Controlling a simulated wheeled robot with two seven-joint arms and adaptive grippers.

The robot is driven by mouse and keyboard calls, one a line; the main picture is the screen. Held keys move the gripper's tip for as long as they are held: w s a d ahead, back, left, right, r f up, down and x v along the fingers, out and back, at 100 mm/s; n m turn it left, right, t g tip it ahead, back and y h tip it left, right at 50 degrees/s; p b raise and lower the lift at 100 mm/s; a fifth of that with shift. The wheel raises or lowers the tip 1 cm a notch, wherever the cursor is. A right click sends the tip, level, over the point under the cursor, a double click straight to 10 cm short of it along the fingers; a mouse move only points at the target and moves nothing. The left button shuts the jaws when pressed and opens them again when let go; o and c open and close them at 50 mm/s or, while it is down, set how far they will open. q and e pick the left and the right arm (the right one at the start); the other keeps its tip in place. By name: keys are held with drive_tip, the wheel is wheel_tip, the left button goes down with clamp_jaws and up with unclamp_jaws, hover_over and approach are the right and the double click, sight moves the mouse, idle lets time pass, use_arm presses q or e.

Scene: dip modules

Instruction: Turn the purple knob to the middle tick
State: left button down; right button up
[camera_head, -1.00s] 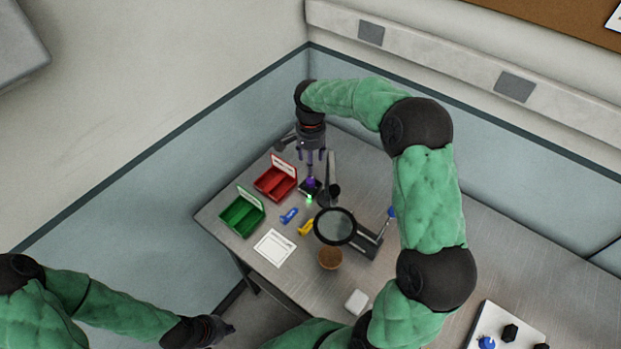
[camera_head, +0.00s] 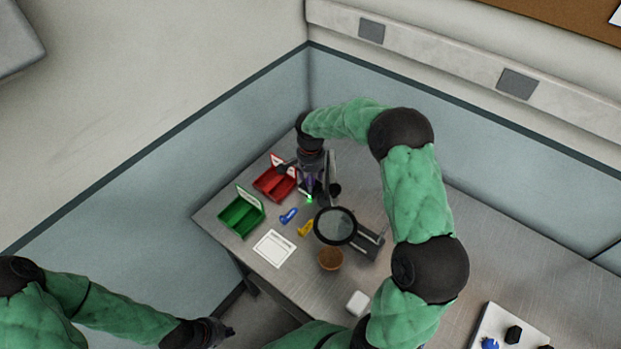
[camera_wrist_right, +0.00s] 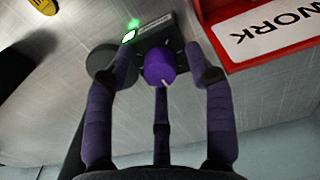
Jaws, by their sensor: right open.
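The purple knob (camera_wrist_right: 160,68) is a round cap with a pale pointer line, on a small dark box (camera_wrist_right: 158,33) with a lit green indicator. In the right wrist view my right gripper (camera_wrist_right: 167,80) is open, its purple-grey fingers spread around the knob, with no clear contact visible. In the head view my right gripper (camera_head: 312,182) points down over the box and mostly hides the knob; the green light (camera_head: 309,199) shows just below it. My left gripper (camera_head: 222,330) hangs off the table at the lower left; its jaw state is too small to tell.
A red tray (camera_head: 268,190) stands close left of my right gripper, with a green tray (camera_head: 232,228) beyond it. A magnifier (camera_head: 335,226), a blue part (camera_head: 289,215), a yellow part (camera_head: 306,228) and a white card (camera_head: 273,262) lie nearer the table's front.

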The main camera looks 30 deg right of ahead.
clamp_jaws()
drive_tip(key=shift+m+b, duration=0.3)
drive_tip(key=shift+m, duration=0.5)
unclamp_jaws()
drive_tip(key=shift+r, duration=0.1)
wheel_tip(320, 180, up, 12)
idle(0.6)
